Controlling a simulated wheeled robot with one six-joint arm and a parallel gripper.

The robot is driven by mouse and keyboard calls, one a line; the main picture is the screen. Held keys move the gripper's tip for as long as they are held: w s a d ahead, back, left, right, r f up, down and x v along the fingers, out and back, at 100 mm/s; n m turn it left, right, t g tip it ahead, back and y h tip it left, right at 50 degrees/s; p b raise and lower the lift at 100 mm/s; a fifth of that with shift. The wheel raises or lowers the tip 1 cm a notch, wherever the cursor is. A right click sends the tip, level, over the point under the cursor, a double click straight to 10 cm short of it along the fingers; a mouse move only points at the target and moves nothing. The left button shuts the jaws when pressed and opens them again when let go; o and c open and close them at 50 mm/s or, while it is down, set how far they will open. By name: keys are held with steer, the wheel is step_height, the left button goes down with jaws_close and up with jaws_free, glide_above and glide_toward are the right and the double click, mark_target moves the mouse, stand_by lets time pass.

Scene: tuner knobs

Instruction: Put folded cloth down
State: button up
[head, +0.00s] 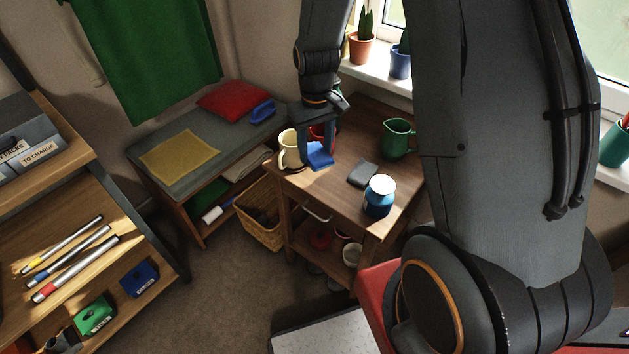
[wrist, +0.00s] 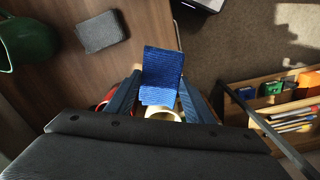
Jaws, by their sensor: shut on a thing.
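My gripper (head: 319,142) is shut on a blue folded cloth (head: 320,158), which hangs from the fingertips at the left side of the small wooden table (head: 330,190). In the wrist view the blue cloth (wrist: 161,72) lies between the two fingers and overlaps the table edge in the picture. I cannot tell whether it touches the tabletop. A second folded cloth, dark grey (head: 363,175), lies flat on the table to the right of the gripper; it also shows in the wrist view (wrist: 101,32).
A cream mug (head: 289,150) and a partly hidden red mug (head: 318,132) stand close to my gripper. A green jug (head: 398,138) and a blue jar with a white lid (head: 379,197) are farther right. A bench (head: 190,185) and wicker basket (head: 257,215) are left.

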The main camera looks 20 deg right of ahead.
mark_target(316, 151)
step_height(316, 151, down, 9)
steer(key=shift+f+p, duration=0.1)
steer(key=shift+p, duration=0.6)
steer(key=shift+f, duration=0.15)
steer(key=o, duration=0.9)
step_height(316, 151, up, 11)
steer(key=shift+r+b, duration=0.15)
steer(key=shift+b, duration=0.8)
steer(key=shift+s+r, duration=0.1)
steer(key=shift+r, duration=0.5)
steer(key=s+r, duration=0.2)
steer(key=s, duration=0.3)
steer(key=s+r+m, duration=0.1)
steer(key=s+r, duration=0.2)
steer(key=s, duration=0.3)
steer(key=s+r+m, duration=0.1)
steer(key=s+r, duration=0.2)
steer(key=s, duration=0.3)
steer(key=shift+a, duration=0.15)
